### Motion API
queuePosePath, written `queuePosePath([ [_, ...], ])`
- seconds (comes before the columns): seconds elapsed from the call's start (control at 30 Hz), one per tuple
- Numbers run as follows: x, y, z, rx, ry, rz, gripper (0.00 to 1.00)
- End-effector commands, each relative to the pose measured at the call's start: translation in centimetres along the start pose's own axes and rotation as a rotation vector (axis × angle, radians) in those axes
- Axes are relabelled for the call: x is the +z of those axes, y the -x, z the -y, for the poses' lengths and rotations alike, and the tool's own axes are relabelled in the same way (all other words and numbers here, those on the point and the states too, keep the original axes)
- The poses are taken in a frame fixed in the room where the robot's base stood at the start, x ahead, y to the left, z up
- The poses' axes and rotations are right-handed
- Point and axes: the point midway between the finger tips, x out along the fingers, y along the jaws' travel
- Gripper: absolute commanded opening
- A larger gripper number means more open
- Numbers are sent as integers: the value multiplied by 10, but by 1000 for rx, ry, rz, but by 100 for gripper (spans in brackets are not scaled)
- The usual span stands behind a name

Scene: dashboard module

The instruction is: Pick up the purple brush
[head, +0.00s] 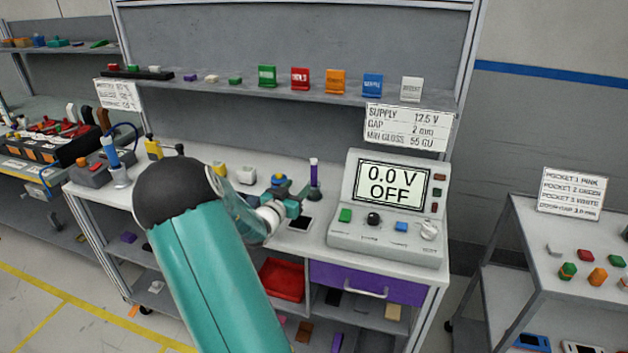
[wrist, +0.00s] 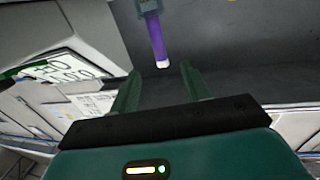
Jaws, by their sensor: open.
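The purple brush (head: 314,174) stands upright in a small dark holder on the workbench, left of the grey power supply, with a pale tip on top. In the wrist view the brush (wrist: 157,38) shows as a purple shaft with a white end, beyond and roughly in line with the gap between the fingers. My gripper (head: 296,203) is just left of the brush in the head view. Its two green fingers (wrist: 160,76) are spread apart with nothing held between them. The white end of the brush appears close to the fingertips; I cannot tell the exact distance.
The power supply (head: 388,210) with a "0.0 V OFF" screen stands close to the brush's right. A shelf (head: 250,92) with coloured blocks and cards runs behind. A purple drawer (head: 335,277) is below the bench top.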

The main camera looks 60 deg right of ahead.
Motion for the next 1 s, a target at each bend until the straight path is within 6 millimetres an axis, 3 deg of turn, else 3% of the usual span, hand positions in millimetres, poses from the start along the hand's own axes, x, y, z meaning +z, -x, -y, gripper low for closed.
queuePosePath([
  [0.4, -1, -73, -4, 3, 1, -4, 47],
  [0.67, -2, -94, -4, 2, 0, -3, 47],
  [1.0, -6, -136, -4, 1, 0, -3, 47],
])
